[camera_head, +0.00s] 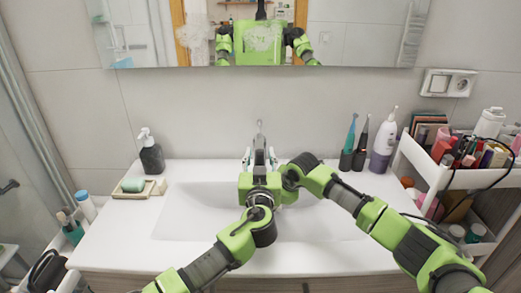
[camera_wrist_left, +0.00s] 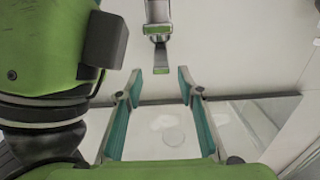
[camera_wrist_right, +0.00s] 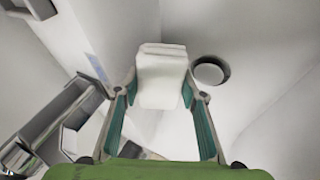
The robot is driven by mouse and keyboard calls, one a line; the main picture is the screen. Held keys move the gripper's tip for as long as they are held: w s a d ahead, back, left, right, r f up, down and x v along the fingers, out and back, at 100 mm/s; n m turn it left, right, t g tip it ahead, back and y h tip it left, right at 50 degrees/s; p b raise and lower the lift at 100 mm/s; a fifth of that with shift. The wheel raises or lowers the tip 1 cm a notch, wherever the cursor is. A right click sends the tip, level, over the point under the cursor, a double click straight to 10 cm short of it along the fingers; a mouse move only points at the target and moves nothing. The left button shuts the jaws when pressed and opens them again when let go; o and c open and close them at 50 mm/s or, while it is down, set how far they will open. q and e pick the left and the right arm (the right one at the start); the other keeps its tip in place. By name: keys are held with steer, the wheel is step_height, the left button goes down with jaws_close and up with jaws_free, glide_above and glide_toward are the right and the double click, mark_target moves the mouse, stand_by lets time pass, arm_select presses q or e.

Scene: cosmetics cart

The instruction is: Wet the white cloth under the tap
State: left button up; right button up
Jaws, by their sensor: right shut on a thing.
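The white cloth (camera_wrist_right: 161,82) is folded between the fingers of my right gripper (camera_wrist_right: 159,88), which is shut on it. The round dark drain (camera_wrist_right: 210,70) shows beside the cloth in the right wrist view. In the head view the cloth and right fingers are hidden behind my arms. My left gripper (camera_head: 259,160) is in front of the tap (camera_head: 259,128) at the back of the sink. In the left wrist view its fingers (camera_wrist_left: 158,76) are open and empty, with the metal tap (camera_wrist_left: 158,35) beyond the fingertips. No running water is clearly visible.
The white basin (camera_head: 185,215) spreads below my arms. A dark soap dispenser (camera_head: 151,153) and a soap tray (camera_head: 146,188) stand left. Toothbrushes (camera_head: 360,148) and a white bottle (camera_head: 384,142) stand right, beside a filled cosmetics cart (camera_head: 432,173). A mirror (camera_head: 350,35) hangs behind.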

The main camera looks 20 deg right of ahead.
mark_target(260, 150)
arm_select(q)
steer(key=shift+x, duration=1.8)
jaws_close()
